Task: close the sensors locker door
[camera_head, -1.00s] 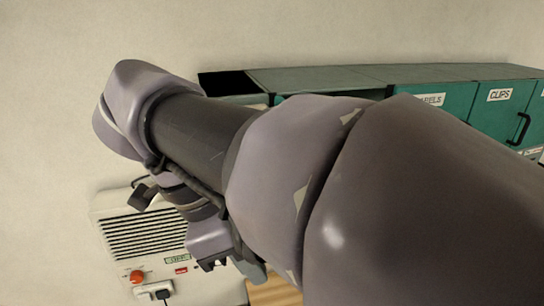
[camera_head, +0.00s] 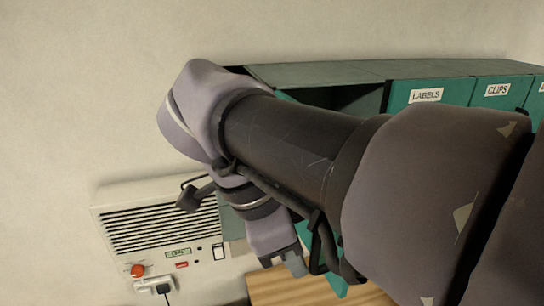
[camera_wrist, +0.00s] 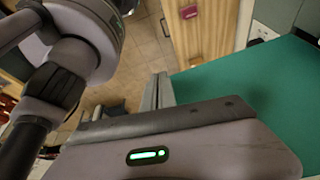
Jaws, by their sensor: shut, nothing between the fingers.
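A locker (camera_head: 362,98) left of the LABELS locker stands open, with its dark inside showing. Its teal door (camera_wrist: 245,88) is swung out and fills the right of the wrist view as a broad flat panel. In the head view parts of the door (camera_head: 338,284) show behind and below my arm. I cannot read a sensors label on it. My gripper (camera_head: 296,264) is shut and empty, pointing down beside the door. In the wrist view its fingers (camera_wrist: 158,92) are close to the door's left edge; contact cannot be told.
Closed teal lockers marked LABELS (camera_head: 426,96) and CLIPS (camera_head: 497,90) continue the row to the right. A white wall unit (camera_head: 150,235) with a vent, red knob and plug is at left. A wooden surface (camera_head: 275,288) lies below. My arm hides much of the lockers.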

